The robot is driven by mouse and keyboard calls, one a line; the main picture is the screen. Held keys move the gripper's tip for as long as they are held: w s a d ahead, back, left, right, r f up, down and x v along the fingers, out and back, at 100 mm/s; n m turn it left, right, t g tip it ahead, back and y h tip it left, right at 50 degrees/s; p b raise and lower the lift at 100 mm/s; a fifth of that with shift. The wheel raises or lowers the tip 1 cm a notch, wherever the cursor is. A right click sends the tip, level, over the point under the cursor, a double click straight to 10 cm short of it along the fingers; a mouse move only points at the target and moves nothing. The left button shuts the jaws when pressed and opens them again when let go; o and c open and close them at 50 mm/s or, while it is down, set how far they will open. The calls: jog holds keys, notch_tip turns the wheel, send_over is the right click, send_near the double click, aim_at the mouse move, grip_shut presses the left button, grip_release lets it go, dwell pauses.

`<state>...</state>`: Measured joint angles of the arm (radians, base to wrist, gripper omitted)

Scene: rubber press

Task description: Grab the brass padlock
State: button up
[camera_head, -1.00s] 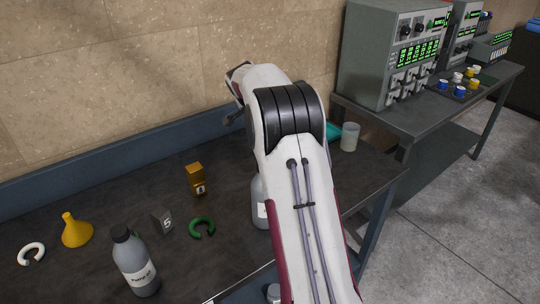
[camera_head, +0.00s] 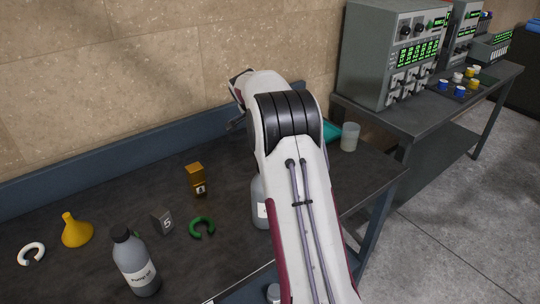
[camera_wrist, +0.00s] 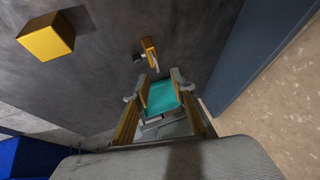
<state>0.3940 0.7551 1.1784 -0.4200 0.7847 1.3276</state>
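A small brass-coloured piece with a grey metal part, which looks like the brass padlock (camera_wrist: 149,52), lies on the dark table in the wrist view. It is a little beyond my fingertips and apart from them. My gripper (camera_wrist: 159,88) is open, with a gap between its yellow-sided fingers. No padlock sits between them; a teal thing (camera_wrist: 162,97) shows through the gap. In the head view my arm hides most of my gripper, and I cannot make out the padlock there.
A gold block (camera_head: 196,178), dark numbered block (camera_head: 162,221), green ring (camera_head: 202,228), yellow funnel (camera_head: 76,231), white ring (camera_head: 31,253) and grey bottle (camera_head: 135,263) stand or lie on the table. A cup (camera_head: 349,137) is at right. The wall is behind.

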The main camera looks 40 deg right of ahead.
jog(key=shift+w+d+f, duration=0.1)
jog(key=shift+d+f, duration=0.15)
jog(key=shift+f, duration=0.5)
jog(key=shift+w+d+f, duration=0.1)
jog(key=shift+d+f, duration=0.1)
jog(key=shift+f, duration=0.55)
jog(key=shift+x, duration=1.1)
grip_shut()
